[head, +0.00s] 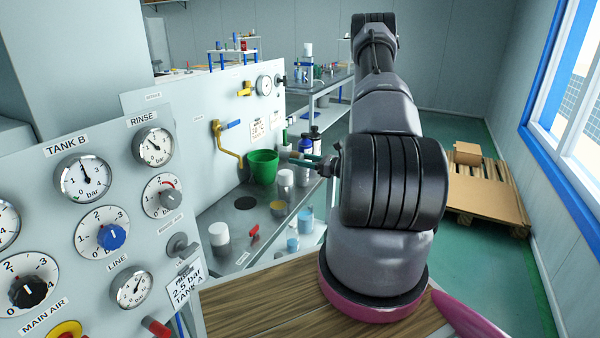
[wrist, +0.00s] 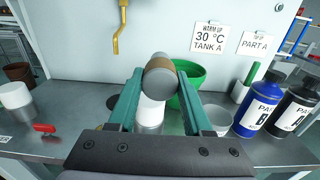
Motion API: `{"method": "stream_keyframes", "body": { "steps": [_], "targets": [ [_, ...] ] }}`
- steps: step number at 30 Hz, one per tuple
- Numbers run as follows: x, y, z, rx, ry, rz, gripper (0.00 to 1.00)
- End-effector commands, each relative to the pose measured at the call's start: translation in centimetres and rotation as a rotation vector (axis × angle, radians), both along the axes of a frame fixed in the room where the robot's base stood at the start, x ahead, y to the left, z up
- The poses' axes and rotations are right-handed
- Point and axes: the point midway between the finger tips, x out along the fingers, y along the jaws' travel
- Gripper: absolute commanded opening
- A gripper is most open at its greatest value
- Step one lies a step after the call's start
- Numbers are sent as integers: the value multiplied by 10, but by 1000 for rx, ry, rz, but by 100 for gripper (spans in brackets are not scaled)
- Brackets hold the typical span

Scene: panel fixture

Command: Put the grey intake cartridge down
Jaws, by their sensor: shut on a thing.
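The grey intake cartridge (wrist: 157,62) is a short grey cylinder with a brown band. My gripper (wrist: 160,78) is shut on it, with one green finger on each side of the band. In the wrist view the cartridge appears in front of the green bucket (wrist: 192,80) and a white-topped jar (wrist: 150,112); how high it is above the bench (wrist: 75,148) is hard to tell. In the head view my gripper (head: 304,158) is beside the green bucket (head: 263,167), over the bench, and the cartridge is too small to make out clearly.
Blue bottle (wrist: 257,108) and black bottle (wrist: 293,112) stand at the right in the wrist view. A white-topped jar (wrist: 15,98) and a red-handled item (wrist: 44,128) are at the left. A dark round spot (wrist: 97,106) on the bench is bare. A yellow pipe (head: 228,145) juts from the panel.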

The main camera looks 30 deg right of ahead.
Motion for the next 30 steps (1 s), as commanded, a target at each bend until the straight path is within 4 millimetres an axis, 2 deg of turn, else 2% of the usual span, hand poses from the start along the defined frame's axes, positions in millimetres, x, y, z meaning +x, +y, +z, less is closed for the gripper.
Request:
{"method": "stream_keyframes", "body": {
  "steps": [3, 7, 23, 24, 25, 26, 30],
  "targets": [
    [0, 0, -20, 2, 2, 0, 0],
    [0, 0, -36, 2, 1, -1, 0],
    [0, 0, -45, 1, 1, -2, 0],
    [0, 0, -44, 0, 0, -1, 65],
    [0, 0, -44, 0, 0, -1, 77],
    [0, 0, -44, 0, 0, -1, 80],
    [0, 0, -44, 0, 0, -1, 80]
  ]
}}
